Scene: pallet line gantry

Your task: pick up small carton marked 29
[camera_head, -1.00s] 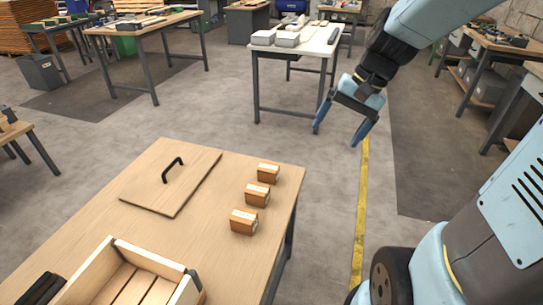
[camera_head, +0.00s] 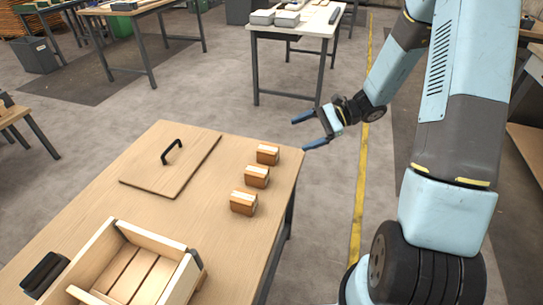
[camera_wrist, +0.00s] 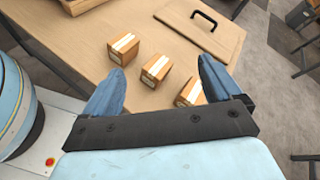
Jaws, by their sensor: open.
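Three small brown cartons with pale tape stand in a row near the right edge of a wooden table: a far one (camera_head: 267,155), a middle one (camera_head: 256,176) and a near one (camera_head: 243,202). No number can be read, so I cannot tell which is 29. My gripper (camera_head: 298,132) is open and empty, just right of the table's far right corner, apart from the cartons. In the wrist view the near carton (camera_wrist: 124,49), middle carton (camera_wrist: 156,70) and far carton (camera_wrist: 189,92) show beyond the blue fingers; a finger partly covers the far one.
A wooden lid with a black handle (camera_head: 171,165) lies on the table (camera_head: 110,210), left of the cartons. An open wooden crate (camera_head: 172,241) stands at the near end, beside a black object (camera_head: 43,274). A white table (camera_head: 300,24) stands behind.

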